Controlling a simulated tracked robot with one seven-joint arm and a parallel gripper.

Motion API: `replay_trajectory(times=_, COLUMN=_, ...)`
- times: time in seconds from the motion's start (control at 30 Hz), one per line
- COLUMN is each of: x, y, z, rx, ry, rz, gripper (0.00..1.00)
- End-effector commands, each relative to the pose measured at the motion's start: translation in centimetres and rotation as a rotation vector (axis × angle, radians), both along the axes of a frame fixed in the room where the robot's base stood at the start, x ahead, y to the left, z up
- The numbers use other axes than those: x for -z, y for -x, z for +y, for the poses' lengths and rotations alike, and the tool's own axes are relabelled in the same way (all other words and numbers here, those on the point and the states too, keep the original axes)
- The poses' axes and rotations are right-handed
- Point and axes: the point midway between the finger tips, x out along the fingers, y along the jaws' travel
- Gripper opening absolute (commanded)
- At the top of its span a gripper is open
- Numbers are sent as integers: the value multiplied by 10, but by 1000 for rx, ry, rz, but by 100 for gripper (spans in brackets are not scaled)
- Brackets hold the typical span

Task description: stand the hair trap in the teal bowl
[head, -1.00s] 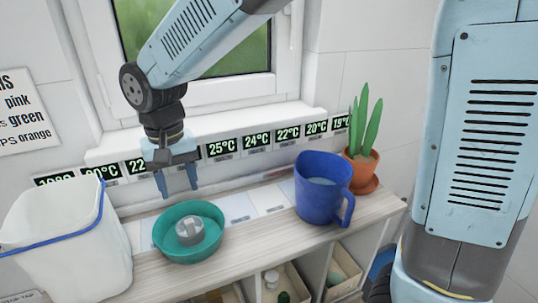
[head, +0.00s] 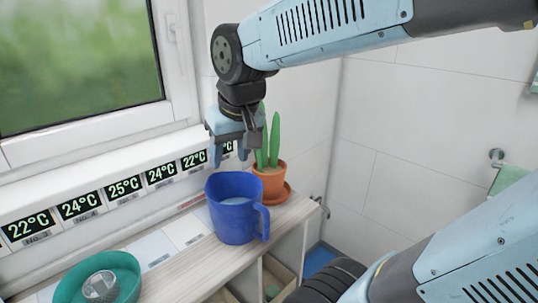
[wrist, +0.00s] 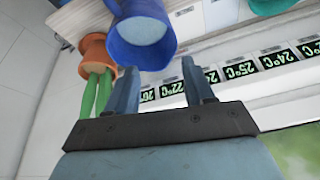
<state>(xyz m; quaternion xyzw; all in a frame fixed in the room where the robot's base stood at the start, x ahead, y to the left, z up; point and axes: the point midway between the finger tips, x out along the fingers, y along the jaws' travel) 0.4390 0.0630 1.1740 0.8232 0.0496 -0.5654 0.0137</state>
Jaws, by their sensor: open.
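The teal bowl (head: 128,266) sits on the wooden counter at lower left in the head view, partly cut off by the frame. A round grey metallic piece (head: 100,287), which looks like the hair trap, rests inside it, apparently upright. A teal edge of the bowl (wrist: 272,6) shows at the top right of the wrist view; its inside is hidden there. My gripper (head: 230,160) is open and empty above and behind the blue jug, well to the right of the bowl. Its two separated fingers (wrist: 159,70) show in the wrist view.
The blue jug (head: 232,220), holding something pale, stands close below my gripper. A potted cactus (head: 270,182) is just behind it. Several temperature displays (head: 125,188) line the sill ledge. The counter between bowl and jug is mostly clear. Open compartments lie below.

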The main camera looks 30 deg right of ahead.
Motion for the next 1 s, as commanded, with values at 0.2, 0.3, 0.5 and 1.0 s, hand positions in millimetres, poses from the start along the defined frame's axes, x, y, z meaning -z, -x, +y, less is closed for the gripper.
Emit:
replay_trajectory(times=0.2, x=-3, y=34, z=-51, rx=77, ry=15, rz=-91, gripper=53)
replay_trajectory(times=0.3, x=-2, y=43, z=-58, rx=92, ry=23, rz=-113, gripper=53)
replay_trajectory(times=0.5, x=-1, y=49, z=-63, rx=100, ry=28, rz=-125, gripper=53)
replay_trajectory(times=1.0, x=-1, y=48, z=-63, rx=100, ry=27, rz=-124, gripper=53)
